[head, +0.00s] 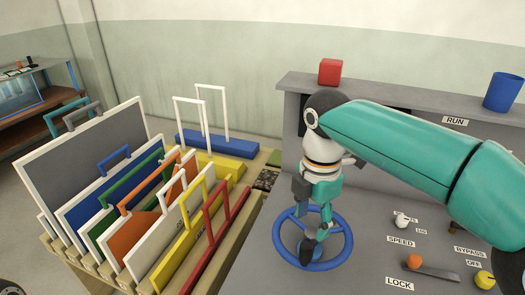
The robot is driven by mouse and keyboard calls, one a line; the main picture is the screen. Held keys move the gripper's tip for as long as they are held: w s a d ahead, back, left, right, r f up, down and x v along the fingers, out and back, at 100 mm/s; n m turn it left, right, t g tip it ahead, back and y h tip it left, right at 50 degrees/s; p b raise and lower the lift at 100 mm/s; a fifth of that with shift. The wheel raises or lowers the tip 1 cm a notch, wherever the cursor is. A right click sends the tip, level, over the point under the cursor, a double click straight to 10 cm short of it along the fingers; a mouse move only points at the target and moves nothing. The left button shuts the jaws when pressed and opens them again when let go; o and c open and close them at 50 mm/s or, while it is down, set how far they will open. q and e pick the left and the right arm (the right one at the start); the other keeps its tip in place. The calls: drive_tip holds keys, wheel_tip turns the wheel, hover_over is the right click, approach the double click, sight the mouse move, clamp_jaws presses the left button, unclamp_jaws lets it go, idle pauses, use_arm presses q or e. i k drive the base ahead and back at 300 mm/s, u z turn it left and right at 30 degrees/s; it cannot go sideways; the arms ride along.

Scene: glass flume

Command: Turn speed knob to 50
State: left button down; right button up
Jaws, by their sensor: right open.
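The speed knob (401,220) is a small white knob on the grey console, just above the SPEED label (401,241). Small scale marks lie beside it, too small to read, and I cannot tell its setting. My right gripper (312,246) points down over the blue handwheel (343,253), to the left of the knob and apart from it. It is open, and I see nothing held in it. I cannot tell whether its fingers touch the wheel's hub.
An orange-knobbed lever (414,261) by LOCK and a yellow knob (484,279) by BYPASS are near the speed knob. A red block (330,71) and a blue cup (502,92) stand on the back ledge. A rack of coloured framed panels (78,165) fills the left.

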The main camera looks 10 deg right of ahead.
sight(402, 221)
drive_tip(key=k, duration=1)
